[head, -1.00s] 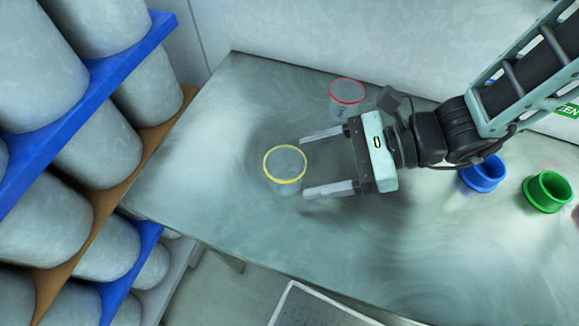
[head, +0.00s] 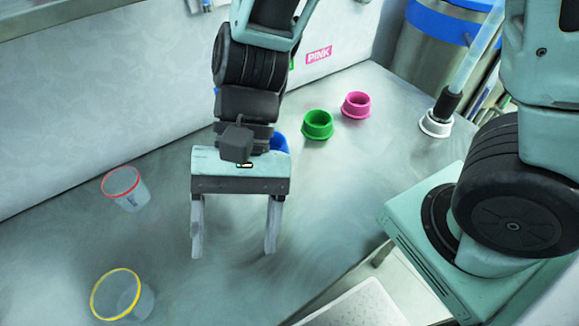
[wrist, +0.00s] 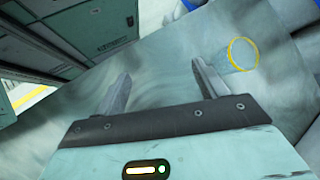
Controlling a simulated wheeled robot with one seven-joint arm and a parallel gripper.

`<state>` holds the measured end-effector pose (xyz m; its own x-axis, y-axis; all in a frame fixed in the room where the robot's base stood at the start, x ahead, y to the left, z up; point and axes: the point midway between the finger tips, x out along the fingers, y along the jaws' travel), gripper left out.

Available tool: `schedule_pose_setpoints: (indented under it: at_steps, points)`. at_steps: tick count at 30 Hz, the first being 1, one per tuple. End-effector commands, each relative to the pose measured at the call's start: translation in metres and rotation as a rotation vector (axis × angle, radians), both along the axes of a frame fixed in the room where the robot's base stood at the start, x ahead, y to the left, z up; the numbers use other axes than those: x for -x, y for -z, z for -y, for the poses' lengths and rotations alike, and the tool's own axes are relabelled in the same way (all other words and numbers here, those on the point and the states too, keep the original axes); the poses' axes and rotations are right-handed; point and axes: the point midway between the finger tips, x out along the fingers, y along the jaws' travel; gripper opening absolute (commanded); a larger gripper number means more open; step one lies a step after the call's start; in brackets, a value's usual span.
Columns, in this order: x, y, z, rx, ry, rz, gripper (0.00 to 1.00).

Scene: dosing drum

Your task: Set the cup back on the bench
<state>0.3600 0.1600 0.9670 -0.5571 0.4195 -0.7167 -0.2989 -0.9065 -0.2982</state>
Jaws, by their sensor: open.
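A clear cup with a yellow rim (head: 122,295) stands on the metal bench (head: 330,190) at the lower left of the head view. It also shows in the wrist view (wrist: 242,54), to the right of the fingers. A second clear cup with a red rim (head: 124,188) stands on the bench farther back. My gripper (head: 233,250) is open and empty over the bench, to the right of both cups and apart from them.
A green ring-shaped holder (head: 317,125), a pink one (head: 356,105) and a white one (head: 436,124) with a rod in it stand at the back right. A blue one (head: 280,144) is partly hidden behind my gripper. A wall with a PINK label (head: 318,54) bounds the bench.

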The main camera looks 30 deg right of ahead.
Motion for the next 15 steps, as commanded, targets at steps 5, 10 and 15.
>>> schedule_pose_setpoints:
  at_steps: [5, 10, 15]
  points:
    - [-0.004, -0.012, 0.060, 0.050, -0.430, 0.437, 0.71]
    - [-0.022, -0.023, 0.089, 0.099, -0.699, 0.706, 0.71]
    - [-0.030, -0.029, 0.097, 0.121, -0.801, 0.799, 0.71]
